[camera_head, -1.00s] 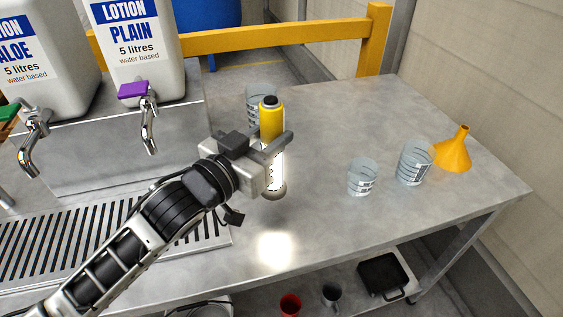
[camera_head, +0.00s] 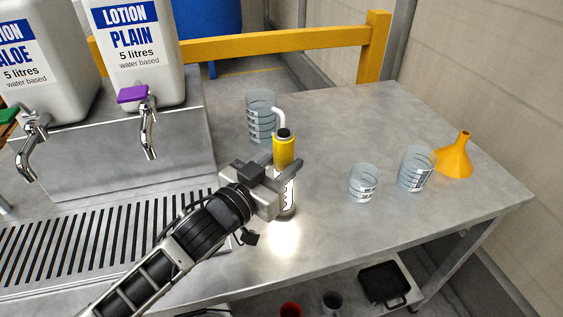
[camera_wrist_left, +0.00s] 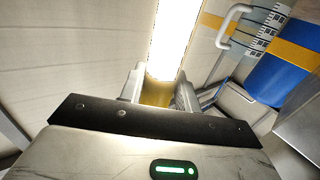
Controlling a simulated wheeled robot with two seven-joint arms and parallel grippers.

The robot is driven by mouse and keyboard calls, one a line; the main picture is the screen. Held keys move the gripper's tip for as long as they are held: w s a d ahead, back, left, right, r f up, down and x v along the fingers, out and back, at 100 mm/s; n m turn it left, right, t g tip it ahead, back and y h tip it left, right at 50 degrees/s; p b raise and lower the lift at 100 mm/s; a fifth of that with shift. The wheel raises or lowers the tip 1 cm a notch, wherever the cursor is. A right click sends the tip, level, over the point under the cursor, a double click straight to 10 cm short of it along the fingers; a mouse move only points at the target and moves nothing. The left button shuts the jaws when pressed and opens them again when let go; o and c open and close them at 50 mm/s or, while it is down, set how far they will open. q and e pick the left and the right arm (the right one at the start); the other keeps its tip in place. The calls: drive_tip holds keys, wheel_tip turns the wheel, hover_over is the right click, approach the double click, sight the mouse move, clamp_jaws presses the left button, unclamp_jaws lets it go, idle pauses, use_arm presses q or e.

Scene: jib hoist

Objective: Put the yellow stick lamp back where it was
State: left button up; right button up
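The yellow stick lamp (camera_head: 284,152) has a dark cap on top and a lit white tube below. My left gripper (camera_head: 284,171) is shut around it and holds it roughly upright, lit end down, low over the steel bench. A bright glow lies on the bench just in front of its lower end. Whether that end touches the bench I cannot tell. In the left wrist view the bright tube (camera_wrist_left: 173,38) runs out from between the fingers, with the yellow body (camera_wrist_left: 156,90) between them. My right gripper is not in view.
A clear graduated jug (camera_head: 260,117) with a white handle stands just behind the lamp. Two clear beakers (camera_head: 363,183) (camera_head: 415,168) and an orange funnel (camera_head: 455,157) stand to the right. Lotion containers with taps (camera_head: 149,130) and a slotted drain (camera_head: 110,235) are left. The bench (camera_head: 345,120) is bare between.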

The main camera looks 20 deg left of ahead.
use_arm(q)
drive_tip(key=o, duration=0.4)
drive_tip(key=shift+c, duration=0.2)
drive_tip(key=shift+r, duration=0.2)
drive_tip(key=b+v, duration=0.1)
drive_tip(key=v, duration=1.1)
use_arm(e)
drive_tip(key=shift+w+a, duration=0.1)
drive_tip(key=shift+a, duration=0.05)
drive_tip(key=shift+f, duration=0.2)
